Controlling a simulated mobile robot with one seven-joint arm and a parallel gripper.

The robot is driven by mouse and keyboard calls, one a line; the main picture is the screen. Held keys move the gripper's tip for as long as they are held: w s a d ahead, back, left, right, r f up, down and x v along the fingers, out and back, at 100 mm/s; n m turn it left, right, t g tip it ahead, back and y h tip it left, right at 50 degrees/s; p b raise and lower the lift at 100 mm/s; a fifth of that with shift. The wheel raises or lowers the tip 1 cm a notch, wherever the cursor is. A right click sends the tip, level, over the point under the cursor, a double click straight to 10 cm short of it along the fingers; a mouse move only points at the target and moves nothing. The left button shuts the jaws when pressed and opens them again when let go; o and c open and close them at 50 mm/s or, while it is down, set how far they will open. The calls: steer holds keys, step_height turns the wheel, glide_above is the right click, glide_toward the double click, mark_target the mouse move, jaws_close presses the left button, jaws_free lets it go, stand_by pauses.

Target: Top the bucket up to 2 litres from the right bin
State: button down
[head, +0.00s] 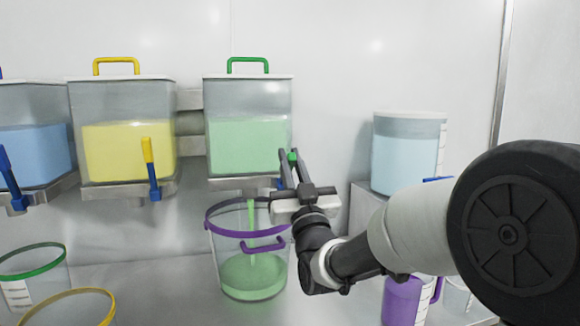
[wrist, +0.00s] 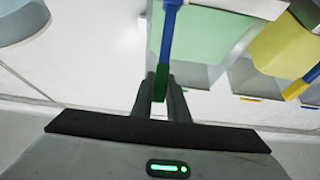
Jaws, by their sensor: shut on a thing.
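The clear bin with a green lid handle and green granules (head: 248,145) is the rightmost of the wall bins. My gripper (head: 292,165) is shut on this bin's lever, at its green end (head: 292,157). In the wrist view the lever's blue shaft (wrist: 169,35) runs up from between my fingertips (wrist: 160,88). A green stream (head: 252,215) falls from the bin's outlet. The clear bucket (head: 226,250) with a purple rim stands upright below and catches it. Green material (head: 252,277) covers the bucket's bottom. I cannot read any scale on the bucket.
A yellow-filled bin (head: 128,150) and a blue-filled bin (head: 36,150) hang to the left. A pale-blue container (head: 404,155) stands on a ledge at right. Buckets with green (head: 32,265) and yellow (head: 70,300) rims stand front left. A purple jug (head: 402,302) stands below my arm.

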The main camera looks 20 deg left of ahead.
steer(key=c, duration=1.7)
jaws_free()
steer(key=v, duration=1.7)
steer(key=shift+s+d+f, duration=0.1)
steer(key=shift+d+f, duration=0.05)
